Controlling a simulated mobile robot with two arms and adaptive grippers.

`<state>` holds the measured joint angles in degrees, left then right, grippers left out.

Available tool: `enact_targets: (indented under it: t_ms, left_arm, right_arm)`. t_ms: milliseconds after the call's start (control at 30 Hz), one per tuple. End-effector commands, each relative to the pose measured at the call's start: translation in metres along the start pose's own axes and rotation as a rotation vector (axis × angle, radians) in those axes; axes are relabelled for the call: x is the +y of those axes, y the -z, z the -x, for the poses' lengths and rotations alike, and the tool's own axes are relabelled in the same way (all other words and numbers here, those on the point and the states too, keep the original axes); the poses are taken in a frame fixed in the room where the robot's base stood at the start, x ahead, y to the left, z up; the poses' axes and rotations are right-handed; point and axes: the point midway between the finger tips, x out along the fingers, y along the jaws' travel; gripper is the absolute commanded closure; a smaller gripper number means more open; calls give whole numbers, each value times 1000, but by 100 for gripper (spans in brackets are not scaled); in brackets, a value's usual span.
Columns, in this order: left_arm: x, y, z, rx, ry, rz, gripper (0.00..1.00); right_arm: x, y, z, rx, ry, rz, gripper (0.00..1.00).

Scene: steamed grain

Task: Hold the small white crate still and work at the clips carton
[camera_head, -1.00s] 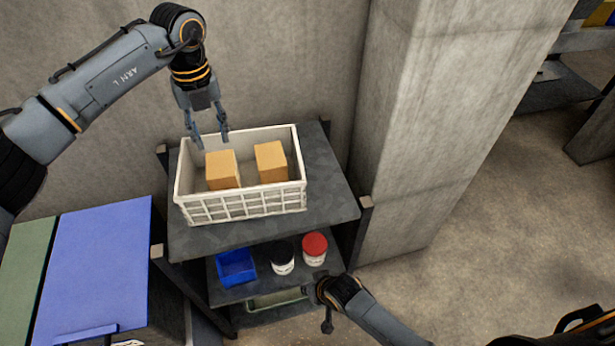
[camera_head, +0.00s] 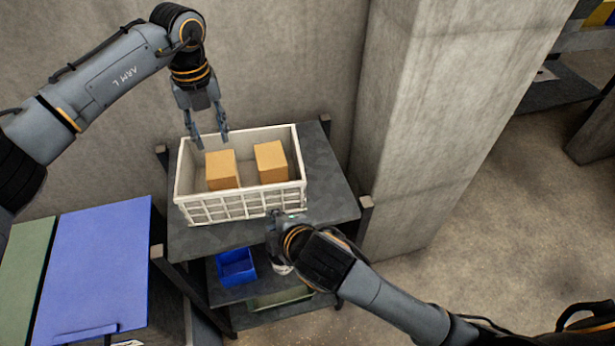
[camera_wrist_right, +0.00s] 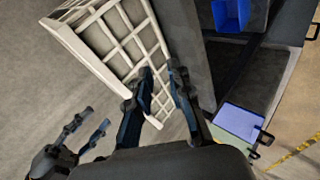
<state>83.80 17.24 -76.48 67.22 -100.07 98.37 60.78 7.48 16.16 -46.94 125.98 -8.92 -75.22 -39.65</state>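The small white crate (camera_head: 243,208) stands upright on the top shelf of the rack, its slotted front wall also filling the upper left of the right wrist view (camera_wrist_right: 110,40). Two plain tan cartons stand inside, a left one (camera_head: 222,170) and a right one (camera_head: 271,162); no label shows which is the clips carton. My left gripper (camera_head: 208,140) is open at the crate's back left rim, fingers apart; I cannot tell whether it touches. My right gripper (camera_wrist_right: 162,72) is open in front of the crate's front wall, with no carton between its fingers.
A blue bin (camera_head: 236,267) sits on the shelf below, partly beside my right arm. A blue panel (camera_head: 95,262) and a green one stand at the left. A concrete pillar (camera_head: 430,110) rises right of the rack. Bare shelf top (camera_head: 330,195) lies right of the crate.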

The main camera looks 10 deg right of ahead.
Motion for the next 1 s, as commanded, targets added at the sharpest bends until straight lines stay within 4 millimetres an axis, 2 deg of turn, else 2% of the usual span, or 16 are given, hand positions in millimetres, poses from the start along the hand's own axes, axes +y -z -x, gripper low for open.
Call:
enact_targets:
  t_ms: [300,600,800,1000]
  left_arm:
    - [0,0,0,0,0,0,62]
    - [0,0,0,0,0,0,62]
    - [0,0,0,0,0,0,62]
    - [0,0,0,0,0,0,62]
  right_arm:
    - [37,-24,14,-152,-102,684,80]
    - [70,-44,33,-353,-106,1292,80]
    - [84,-53,44,-456,-71,1555,80]
    - [90,-57,45,-497,-51,1654,80]
